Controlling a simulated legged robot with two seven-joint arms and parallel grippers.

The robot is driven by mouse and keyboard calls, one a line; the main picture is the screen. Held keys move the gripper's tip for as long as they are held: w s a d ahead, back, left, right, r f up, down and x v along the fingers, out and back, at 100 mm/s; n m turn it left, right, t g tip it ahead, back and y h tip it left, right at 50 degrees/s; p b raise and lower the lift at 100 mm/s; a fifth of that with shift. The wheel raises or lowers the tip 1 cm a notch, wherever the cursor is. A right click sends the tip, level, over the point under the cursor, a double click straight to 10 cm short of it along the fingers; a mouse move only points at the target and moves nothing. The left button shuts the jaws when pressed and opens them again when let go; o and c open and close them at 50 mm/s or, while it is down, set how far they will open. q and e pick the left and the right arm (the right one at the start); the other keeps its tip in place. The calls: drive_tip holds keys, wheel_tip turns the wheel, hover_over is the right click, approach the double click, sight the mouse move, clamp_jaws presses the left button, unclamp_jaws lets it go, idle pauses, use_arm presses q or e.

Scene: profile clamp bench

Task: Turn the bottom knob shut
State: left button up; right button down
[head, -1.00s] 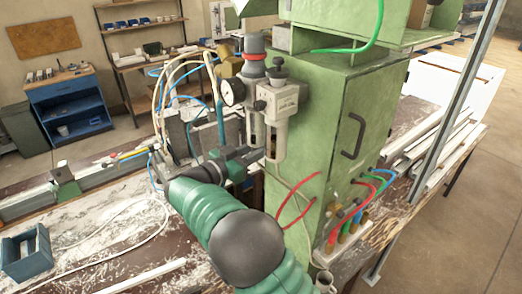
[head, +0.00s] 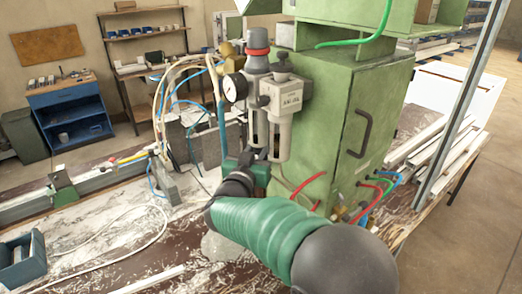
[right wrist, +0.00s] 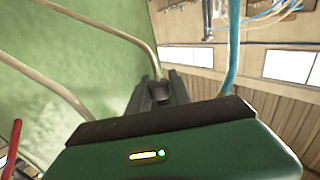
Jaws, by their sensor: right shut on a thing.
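The air filter unit (head: 280,98) is fixed to the side of the green cabinet, with two slotted bowls (head: 281,138) hanging below its grey body. My right gripper (head: 262,156) is directly under the bowls, its dark fingertips up against their lower end. In the right wrist view the fingers of my right gripper (right wrist: 158,82) are shut around a small dark round piece, the bottom knob (right wrist: 158,93). In the head view the knob is hidden by the gripper. Whether the knob is open or shut cannot be told. My left gripper is not in view.
The green cabinet (head: 325,110) stands close on the right. A pressure gauge (head: 236,87) sits beside the filter unit. A pale hose (right wrist: 110,28) and a blue hose (right wrist: 233,45) pass near the gripper. Red hoses (head: 303,187) hang low at the cabinet. A blue bin (head: 22,258) stands at left.

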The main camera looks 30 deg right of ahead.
drive_tip(key=shift+a+f, duration=0.1)
drive_tip(key=shift+a, duration=0.05)
drive_tip(key=c, duration=1.4)
unclamp_jaws()
drive_tip(key=shift+c, duration=0.2)
drive_tip(key=shift+o, duration=1.4)
drive_tip(key=shift+s+a, duration=0.1)
drive_tip(key=shift+a, duration=0.05)
drive_tip(key=shift+s+a+r, duration=0.1)
drive_tip(key=shift+a+r, duration=0.15)
drive_tip(key=shift+s+a+f, duration=0.15)
drive_tip(key=shift+a, duration=0.1)
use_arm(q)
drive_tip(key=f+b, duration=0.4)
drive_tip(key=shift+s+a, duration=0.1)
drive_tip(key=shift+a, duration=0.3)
use_arm(e)
drive_tip(key=v, duration=1.6)
drive_tip(key=shift+a, duration=0.15)
